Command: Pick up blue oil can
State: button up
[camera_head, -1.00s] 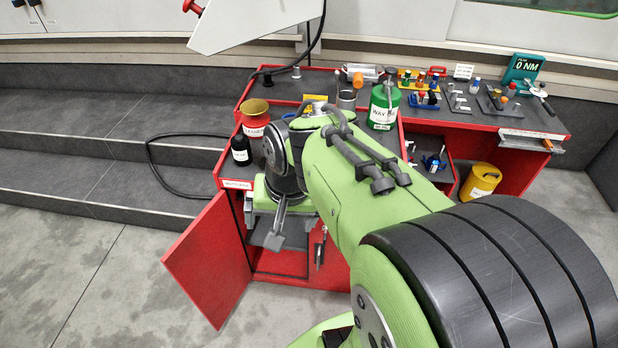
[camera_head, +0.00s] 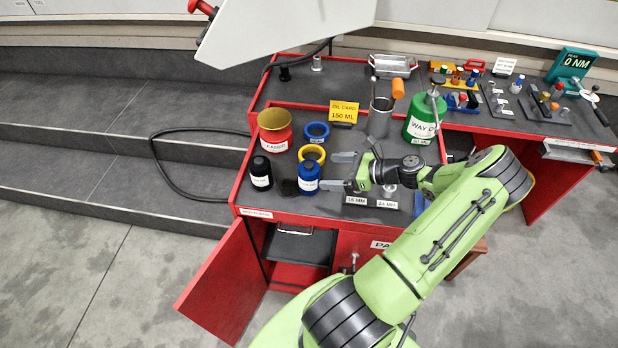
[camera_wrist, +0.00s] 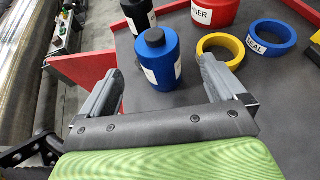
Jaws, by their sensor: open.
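The blue oil can (camera_head: 309,180) is a short upright bottle with a dark cap and white label, on the grey top of the red workbench near its front left. It also stands upright in the wrist view (camera_wrist: 153,69), just beyond the fingers. My gripper (camera_head: 329,171) is open and empty, low over the bench to the right of the can, with its fingers pointing left at it. In the wrist view the fingertips (camera_wrist: 160,70) lie on either side of the can in the picture; I cannot tell whether they touch it.
A black bottle (camera_head: 260,172) stands left of the can. A red container (camera_head: 275,140) with a brass funnel top, a yellow ring (camera_head: 311,154) and a blue ring (camera_head: 316,131) are behind. A yellow card (camera_head: 344,112), metal cup (camera_head: 379,122) and green can (camera_head: 425,118) stand farther back.

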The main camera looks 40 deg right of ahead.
aim_at(303, 171)
jog(key=x, duration=1)
jog(key=shift+a+b, duration=0.15)
jog(key=shift+b, duration=0.15)
jog(key=shift+s, duration=0.1)
jog(key=shift+c, duration=0.5)
jog(key=c, duration=1.2)
